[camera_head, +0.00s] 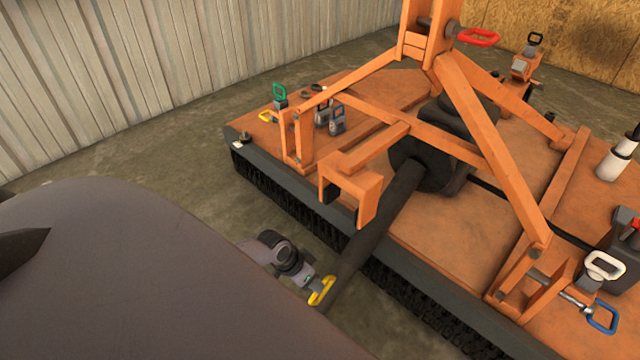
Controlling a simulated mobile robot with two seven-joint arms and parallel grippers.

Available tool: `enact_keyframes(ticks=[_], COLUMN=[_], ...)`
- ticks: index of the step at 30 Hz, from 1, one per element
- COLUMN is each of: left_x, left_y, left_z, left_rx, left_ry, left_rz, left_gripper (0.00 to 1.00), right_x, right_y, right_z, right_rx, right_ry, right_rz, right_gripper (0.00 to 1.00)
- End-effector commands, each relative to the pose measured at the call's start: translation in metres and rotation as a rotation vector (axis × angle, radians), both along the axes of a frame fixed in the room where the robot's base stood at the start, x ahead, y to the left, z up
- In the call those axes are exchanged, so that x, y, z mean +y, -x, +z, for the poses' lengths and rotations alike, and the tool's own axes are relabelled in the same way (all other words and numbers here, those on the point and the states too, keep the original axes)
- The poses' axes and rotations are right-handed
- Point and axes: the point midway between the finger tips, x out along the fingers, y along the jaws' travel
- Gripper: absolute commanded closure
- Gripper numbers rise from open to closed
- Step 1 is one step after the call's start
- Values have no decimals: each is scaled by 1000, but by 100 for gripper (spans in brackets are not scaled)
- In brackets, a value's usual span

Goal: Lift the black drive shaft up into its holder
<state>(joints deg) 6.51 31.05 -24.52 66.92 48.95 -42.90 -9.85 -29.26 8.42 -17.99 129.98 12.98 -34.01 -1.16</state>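The black drive shaft (375,240) runs from the dark gearbox (450,135) at the mower's middle, sloping down over its front edge. Its lower end lies near the large dark rounded shape in the foreground. An orange bracket (348,185) with an open notch and dark inner faces, apparently the holder, stands just left of the shaft. The shaft is outside this notch. My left gripper (316,286) is at the left side of the shaft's lower end, by a yellow loop (321,291). Its fingers are too small to tell open from shut, or whether they touch the shaft. My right gripper is not visible.
The orange mower deck (500,235) has a dark front edge with hanging chains. An orange A-frame (490,150) rises above the shaft. Pins with coloured handles and a white cylinder (617,158) stand on the deck. Bare concrete floor (170,155) lies left of it.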

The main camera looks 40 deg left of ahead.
Motion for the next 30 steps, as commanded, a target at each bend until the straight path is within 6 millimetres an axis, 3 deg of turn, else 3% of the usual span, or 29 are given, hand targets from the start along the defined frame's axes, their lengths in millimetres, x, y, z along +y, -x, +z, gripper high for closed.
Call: enact_keyframes(ticks=[7, 10, 24, 27, 28, 30], left_x=[-9, -11, -14, -14, -14, -14], left_y=[-13, -16, -20, -20, -20, -20], left_z=[-37, -46, -53, -53, -53, -53], left_rx=[-2, -1, -1, -1, -1, -1], left_ry=[1, 1, 0, 0, 0, 0], left_rz=[0, 0, -1, -1, -1, -1], left_gripper=[61, 61, 61, 93, 100, 100], right_x=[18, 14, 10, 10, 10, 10], right_y=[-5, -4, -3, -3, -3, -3], right_z=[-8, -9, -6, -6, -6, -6], right_rx=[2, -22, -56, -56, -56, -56], right_ry=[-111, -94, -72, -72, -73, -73], right_rz=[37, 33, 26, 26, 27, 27], right_gripper=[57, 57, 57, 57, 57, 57])
